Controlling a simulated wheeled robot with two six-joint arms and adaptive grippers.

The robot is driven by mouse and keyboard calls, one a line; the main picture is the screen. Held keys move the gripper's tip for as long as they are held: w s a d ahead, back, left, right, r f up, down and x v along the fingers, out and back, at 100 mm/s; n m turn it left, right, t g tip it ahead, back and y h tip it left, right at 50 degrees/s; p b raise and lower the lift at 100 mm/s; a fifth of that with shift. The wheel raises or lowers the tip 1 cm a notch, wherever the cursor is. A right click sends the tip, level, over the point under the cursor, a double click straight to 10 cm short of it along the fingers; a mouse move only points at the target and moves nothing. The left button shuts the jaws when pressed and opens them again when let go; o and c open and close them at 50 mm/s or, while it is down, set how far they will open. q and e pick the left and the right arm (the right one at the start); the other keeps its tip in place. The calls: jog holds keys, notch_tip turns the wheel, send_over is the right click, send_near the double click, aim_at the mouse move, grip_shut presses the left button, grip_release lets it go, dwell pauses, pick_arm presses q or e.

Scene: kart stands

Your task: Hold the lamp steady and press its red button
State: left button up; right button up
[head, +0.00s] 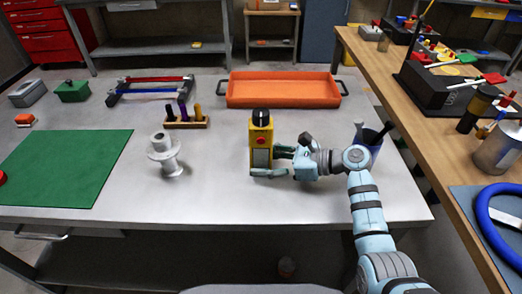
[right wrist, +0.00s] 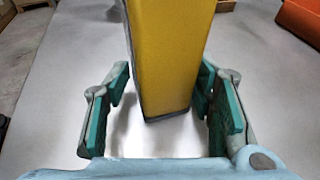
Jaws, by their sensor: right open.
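The lamp (head: 261,131) is a yellow upright box with a black top, standing on the grey table in the head view. A small red patch, which looks like the button, shows on its front; a paler panel is below it. In the right wrist view a yellow side of the lamp (right wrist: 170,55) stands between my fingers. My right gripper (head: 276,161) comes from the right, low at the lamp, and is open around it. In the right wrist view my right gripper (right wrist: 163,90) shows gaps on both sides of the lamp. My left gripper is not in view.
An orange tray (head: 283,103) lies behind the lamp. A blue cup (head: 374,145) stands right, beside my arm. A white spool (head: 164,154), a wooden holder (head: 187,122) and a green mat (head: 68,165) are left. The table in front of the lamp is clear.

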jog(key=shift+a, duration=0.1)
jog(key=c, duration=0.9)
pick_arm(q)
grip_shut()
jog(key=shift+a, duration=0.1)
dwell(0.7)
